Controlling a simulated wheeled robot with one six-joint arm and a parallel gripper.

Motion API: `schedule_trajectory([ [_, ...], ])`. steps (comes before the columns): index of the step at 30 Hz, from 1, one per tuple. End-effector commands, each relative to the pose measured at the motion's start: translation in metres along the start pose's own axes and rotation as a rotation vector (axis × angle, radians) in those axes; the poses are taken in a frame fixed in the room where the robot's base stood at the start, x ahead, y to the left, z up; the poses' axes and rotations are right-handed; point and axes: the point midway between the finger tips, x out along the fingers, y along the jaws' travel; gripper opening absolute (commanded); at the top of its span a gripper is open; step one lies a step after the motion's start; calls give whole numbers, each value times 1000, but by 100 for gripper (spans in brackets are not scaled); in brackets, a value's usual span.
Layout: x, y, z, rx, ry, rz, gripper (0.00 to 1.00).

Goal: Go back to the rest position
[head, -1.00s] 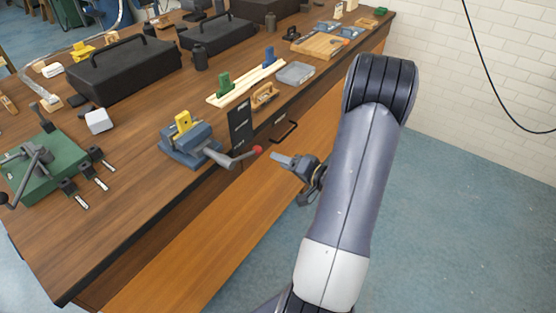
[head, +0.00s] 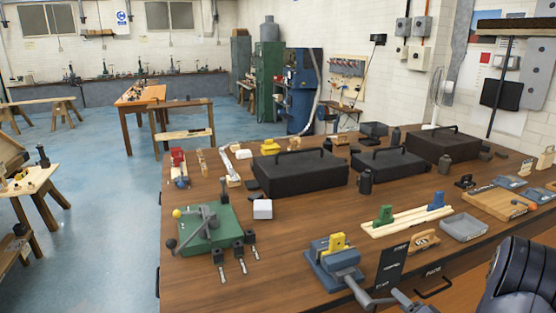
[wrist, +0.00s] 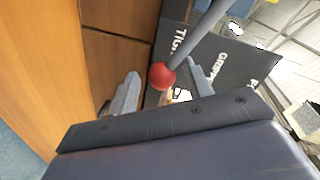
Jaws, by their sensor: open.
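My gripper (wrist: 163,72) is open in the wrist view, with one finger on either side of the picture's middle. The red ball (wrist: 161,76) on the vise handle appears between the fingers; I cannot tell whether they touch it. The blue-grey vise (head: 335,262) stands at the front edge of the workbench in the head view, with a yellow block (head: 337,242) in its jaws. Its handle (head: 358,290) reaches toward the bottom edge. A grey fingertip seems to show beside it, and my dark arm joint fills the lower right corner. The rest of the gripper is out of the head view.
The wooden workbench (head: 215,282) carries black toolboxes (head: 300,176), a green fixture (head: 208,228), a grey tray (head: 464,227) and a wooden tray (head: 492,203). Open blue floor (head: 90,235) lies left of the bench.

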Motion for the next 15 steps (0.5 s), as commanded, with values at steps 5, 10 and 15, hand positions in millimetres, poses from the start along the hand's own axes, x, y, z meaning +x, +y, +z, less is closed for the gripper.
schedule_trajectory([
  [5,16,-1,0,0,-1,-1,48],
  [10,16,-1,-1,-10,4,1,48],
  [15,16,-1,-1,-10,3,1,48],
])
